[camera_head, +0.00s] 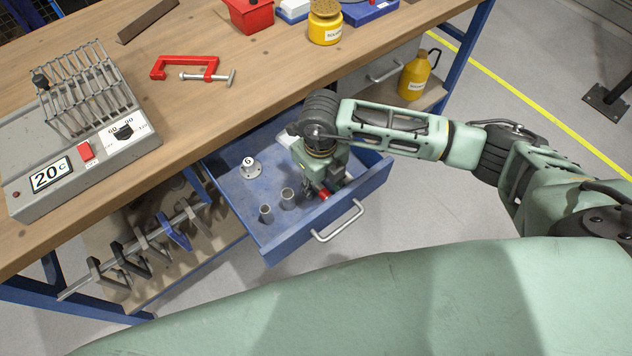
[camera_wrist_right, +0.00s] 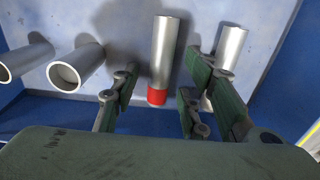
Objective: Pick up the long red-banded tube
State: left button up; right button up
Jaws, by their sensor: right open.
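The long red-banded tube (camera_wrist_right: 165,52) is silver with a red band at one end. In the right wrist view it lies in line with the gap between my right gripper's fingers. In the head view only its red end (camera_head: 325,195) shows clearly, beside the gripper in the open blue drawer (camera_head: 262,222). My right gripper (camera_wrist_right: 160,100) is open, its fingers on either side of the tube's red end. It also shows pointing down into the drawer in the head view (camera_head: 318,188). Whether the fingers touch the tube cannot be told. My left gripper is not in view.
Two short grey tubes (camera_head: 287,198) (camera_head: 266,213) stand in the drawer near a white flanged piece marked G (camera_head: 250,168). Another silver tube (camera_wrist_right: 231,48) is close to the right finger in the wrist view. Drawer walls surround the gripper; the workbench (camera_head: 215,100) is behind.

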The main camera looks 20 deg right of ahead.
grip_shut()
jog(key=shift+r, duration=0.1)
dwell(0.3)
